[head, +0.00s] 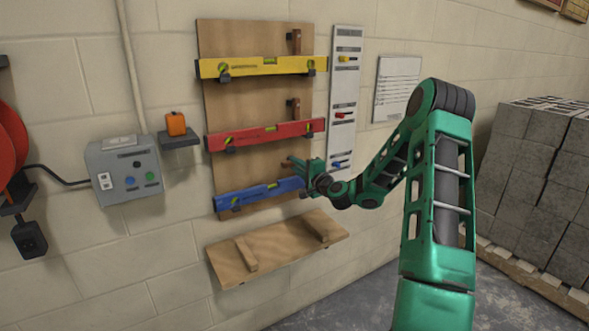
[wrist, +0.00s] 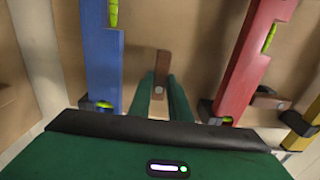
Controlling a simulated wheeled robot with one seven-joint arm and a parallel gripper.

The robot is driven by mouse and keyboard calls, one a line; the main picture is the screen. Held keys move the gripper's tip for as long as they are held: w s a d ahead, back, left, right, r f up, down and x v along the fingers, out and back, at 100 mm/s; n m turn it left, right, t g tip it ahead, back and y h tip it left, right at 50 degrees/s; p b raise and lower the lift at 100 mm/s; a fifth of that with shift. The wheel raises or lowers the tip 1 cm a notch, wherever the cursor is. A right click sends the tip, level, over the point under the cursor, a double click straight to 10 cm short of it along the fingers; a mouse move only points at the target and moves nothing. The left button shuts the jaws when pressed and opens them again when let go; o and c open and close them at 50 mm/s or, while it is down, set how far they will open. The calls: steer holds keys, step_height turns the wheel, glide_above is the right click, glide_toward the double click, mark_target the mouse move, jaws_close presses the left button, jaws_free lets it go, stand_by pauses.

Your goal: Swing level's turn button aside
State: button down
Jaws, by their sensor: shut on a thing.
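The blue level (head: 262,193) rests on the lowest pair of brackets on a wooden board. It also shows at the left in the wrist view (wrist: 103,65). Its wooden turn button (wrist: 162,68) sits on the board between the blue and red levels. The button lies roughly parallel to the blue level, clear of its edge, with a round pivot screw visible. My gripper (wrist: 160,88) has its two green fingers on either side of the button, shut on it. In the head view my gripper (head: 307,171) is at the board's lower right, hiding most of the button.
The red level (head: 265,134) and yellow level (head: 262,67) hang above, with upright turn buttons (head: 294,107) (head: 294,42). A wooden shelf (head: 278,251) is below. A pale strip (head: 345,100) with small coloured items is right of the board. A control box (head: 125,170) is left.

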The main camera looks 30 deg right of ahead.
steer(key=shift+s+d+f, duration=0.1)
steer(key=shift+d+f, duration=0.1)
steer(key=c, duration=1.8)
jaws_free()
steer(key=shift+o, duration=0.8)
steer(key=shift+a+r, duration=0.1)
steer(key=s, duration=1)
steer(key=shift+s, duration=0.25)
